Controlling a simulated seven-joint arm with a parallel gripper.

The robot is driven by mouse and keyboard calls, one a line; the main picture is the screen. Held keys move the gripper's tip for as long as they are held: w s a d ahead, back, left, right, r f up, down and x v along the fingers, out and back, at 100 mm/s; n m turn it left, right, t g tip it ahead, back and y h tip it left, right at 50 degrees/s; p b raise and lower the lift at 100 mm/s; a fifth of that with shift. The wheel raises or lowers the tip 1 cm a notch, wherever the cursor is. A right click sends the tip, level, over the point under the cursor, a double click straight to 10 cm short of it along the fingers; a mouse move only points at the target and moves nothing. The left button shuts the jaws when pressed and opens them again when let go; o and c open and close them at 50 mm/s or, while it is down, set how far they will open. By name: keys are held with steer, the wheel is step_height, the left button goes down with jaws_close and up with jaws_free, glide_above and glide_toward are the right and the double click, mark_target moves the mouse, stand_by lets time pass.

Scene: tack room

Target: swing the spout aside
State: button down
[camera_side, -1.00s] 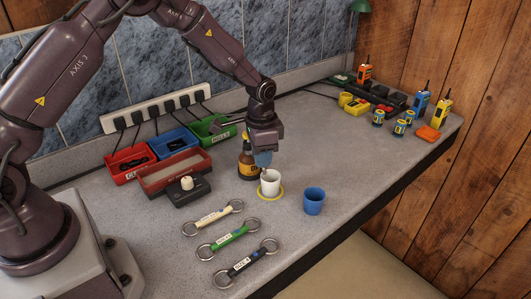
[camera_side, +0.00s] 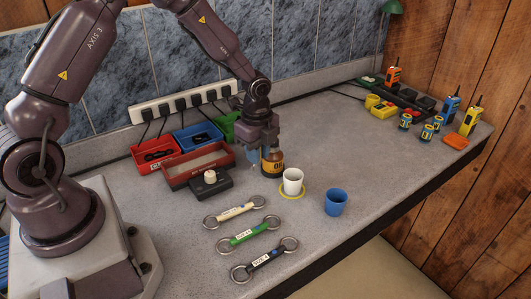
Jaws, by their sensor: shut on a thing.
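An amber bottle (camera_side: 272,161) with a yellow label stands upright on the bench. My gripper (camera_side: 254,157) is low at its left side, close against its upper part, with bluish fingertips showing. The gripper is shut on the spout, which the fingers and palm mostly hide. A white cup (camera_side: 293,182) stands upright inside a yellow ring on the bench, just right of and in front of the bottle. My gripper is not above the cup.
A blue cup (camera_side: 336,203) stands front right. Several ring-ended straps (camera_side: 243,230) lie in front. A black box with a white knob (camera_side: 211,182), a red tray (camera_side: 171,176) and coloured bins are left. Radios and small cans (camera_side: 426,132) stand far right.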

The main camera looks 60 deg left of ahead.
steer(key=shift+s+a+m, duration=0.2)
steer(key=shift+a+m, duration=0.6)
steer(key=shift+m, duration=0.45)
steer(key=shift+s+a+m, duration=0.15)
steer(key=shift+a+m, duration=0.6)
steer(key=shift+m, duration=0.5)
steer(key=shift+a, duration=0.1)
steer(key=c, duration=1)
jaws_free()
steer(key=shift+c, duration=0.2)
step_height(320, 180, up, 13)
